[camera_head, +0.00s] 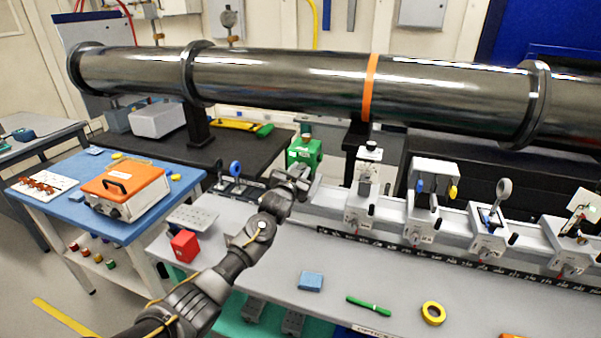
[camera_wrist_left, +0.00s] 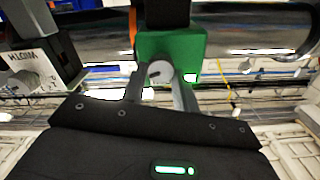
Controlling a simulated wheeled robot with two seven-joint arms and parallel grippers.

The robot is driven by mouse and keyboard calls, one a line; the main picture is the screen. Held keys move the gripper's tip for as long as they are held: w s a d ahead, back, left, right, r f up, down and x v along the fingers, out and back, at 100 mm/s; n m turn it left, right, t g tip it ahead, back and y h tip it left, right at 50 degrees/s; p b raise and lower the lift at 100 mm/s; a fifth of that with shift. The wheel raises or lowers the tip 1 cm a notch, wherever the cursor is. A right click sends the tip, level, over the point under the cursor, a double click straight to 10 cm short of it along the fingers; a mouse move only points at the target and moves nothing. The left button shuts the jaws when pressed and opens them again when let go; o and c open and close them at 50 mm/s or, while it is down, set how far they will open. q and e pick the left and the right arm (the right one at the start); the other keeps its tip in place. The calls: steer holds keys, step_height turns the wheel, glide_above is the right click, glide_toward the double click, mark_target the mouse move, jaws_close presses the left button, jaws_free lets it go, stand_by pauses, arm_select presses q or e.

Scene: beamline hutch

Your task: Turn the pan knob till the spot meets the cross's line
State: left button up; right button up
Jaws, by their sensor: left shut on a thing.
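A green block-shaped unit (camera_head: 304,151) stands at the far left end of the white rail. In the left wrist view, a light grey round knob (camera_wrist_left: 160,71) with a dark mark sits on the face of the green unit (camera_wrist_left: 175,45). My left gripper (camera_head: 293,180) reaches the front of this unit and hides its knob in the head view. In the left wrist view, my left gripper (camera_wrist_left: 160,88) has its fingers on both sides of the knob and is shut on it. A pale card (camera_head: 584,203) stands at the right end of the rail. I cannot make out a spot or cross.
Several knobbed carriages stand along the white rail (camera_head: 395,232), and a dark beam pipe (camera_head: 300,80) runs above and behind. On the grey bench (camera_head: 260,300) lie a red block (camera_head: 184,246), a blue block (camera_head: 311,282), a green pen (camera_head: 368,306) and a yellow ring (camera_head: 433,313).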

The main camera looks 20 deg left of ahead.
arm_select(q)
steer(key=shift+m, duration=0.9)
steer(key=o, duration=1)
steer(key=shift+c, duration=0.2)
steer(key=shift+s+f, duration=0.15)
steer(key=shift+s, duration=0.4)
steer(key=s+b, duration=0.2)
steer(key=s, duration=0.7)
steer(key=shift+s+a+b, duration=0.3)
steer(key=shift+s+b, duration=0.05)
steer(key=shift+s, duration=0.05)
